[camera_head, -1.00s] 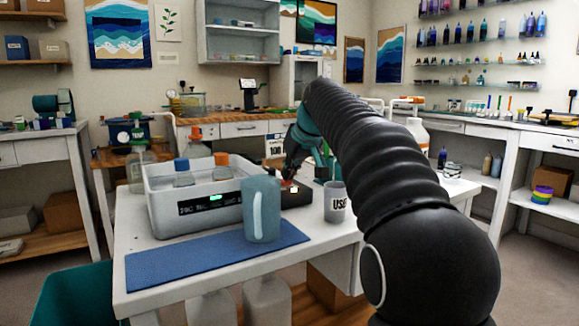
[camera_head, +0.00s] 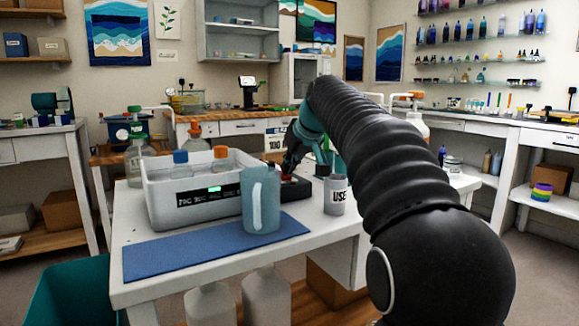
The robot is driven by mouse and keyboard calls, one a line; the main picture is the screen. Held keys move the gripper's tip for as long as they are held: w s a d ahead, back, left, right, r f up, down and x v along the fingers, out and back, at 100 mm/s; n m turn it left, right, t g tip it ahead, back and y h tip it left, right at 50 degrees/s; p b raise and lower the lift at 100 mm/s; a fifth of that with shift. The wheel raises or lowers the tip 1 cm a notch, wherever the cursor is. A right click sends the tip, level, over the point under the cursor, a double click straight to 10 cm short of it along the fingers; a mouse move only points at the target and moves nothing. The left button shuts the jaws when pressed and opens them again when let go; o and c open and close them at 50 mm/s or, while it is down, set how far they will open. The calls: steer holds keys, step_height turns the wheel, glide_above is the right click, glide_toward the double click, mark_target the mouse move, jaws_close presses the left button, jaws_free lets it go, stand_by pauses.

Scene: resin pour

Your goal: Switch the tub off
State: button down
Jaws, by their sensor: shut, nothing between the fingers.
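The white tub (camera_head: 160,205) stands on the white table, with a lit green display on its dark front panel (camera_head: 215,189). Bottles with blue and orange caps stand inside it. A black box (camera_head: 300,190) with a small red part on top sits just right of the tub. My gripper (camera_head: 288,172) is shut and empty, pointing down at the box's top. Whether it touches the red part I cannot tell.
A grey cup marked "USE" (camera_head: 336,195) stands right of the box, close to my arm. A clear bottle with a green cap (camera_head: 137,160) is behind the tub.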

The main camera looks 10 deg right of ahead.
mark_target(290, 181)
steer(key=shift+r+p, duration=0.45)
steer(key=shift+r, duration=0.2)
steer(key=shift+r, duration=0.1)
steer(key=shift+r+p, duration=0.3)
steer(key=shift+p, duration=0.15)
steer(key=r+p, duration=0.3)
steer(key=shift+s+d+r, duration=0.1)
steer(key=shift+s+r, duration=0.15)
steer(key=shift+r, duration=0.1)
steer(key=s+d+r, duration=0.2)
steer(key=s+r, duration=0.3)
steer(key=s, duration=0.2)
steer(key=shift+s+d+r, duration=0.2)
steer(key=shift+s+d, duration=0.05)
steer(key=shift+s, duration=0.05)
steer(key=shift+s, duration=0.1)
steer(key=s+a+f+m+g+h, duration=0.1)
steer(key=s+f, duration=1.4)
steer(key=s+a+f+m+g+h, duration=0.1)
steer(key=s+a+f+m, duration=0.1)
steer(key=s+f, duration=1.3)
steer(key=shift+s+f+m+h, duration=0.2)
steer(key=shift+s+m+h, duration=0.1)
steer(key=shift+s, duration=0.15)
steer(key=shift+a, duration=0.1)
